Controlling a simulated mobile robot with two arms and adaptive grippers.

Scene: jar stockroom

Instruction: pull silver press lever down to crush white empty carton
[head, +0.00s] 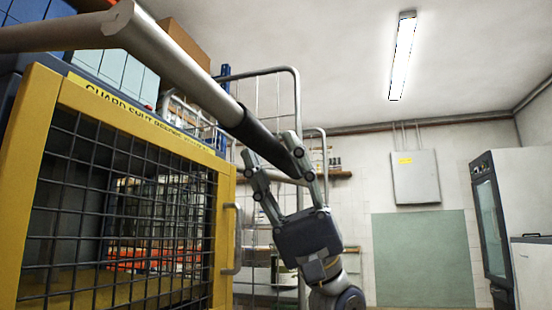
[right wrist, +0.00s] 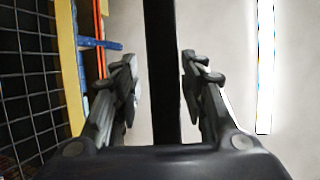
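The silver press lever (head: 180,62) slopes from the upper left down to a black grip (head: 262,135) at its right end. My right gripper (head: 270,149) reaches up from below, its fingers either side of the black grip. In the right wrist view the grip (right wrist: 163,70) runs upright between the fingers (right wrist: 160,82). A narrow gap shows at the left finger; the right finger is very near or touching. The fingers look open around the grip. I cannot make out the white carton through the mesh. My left gripper is not in view.
The yellow-framed mesh guard (head: 130,118) with a grey handle (head: 236,238) stands left of my right arm. A wire rack (head: 290,100) and a shelf are behind the gripper. A glass-door cabinet (head: 488,225) stands far right. Open air lies right of the gripper.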

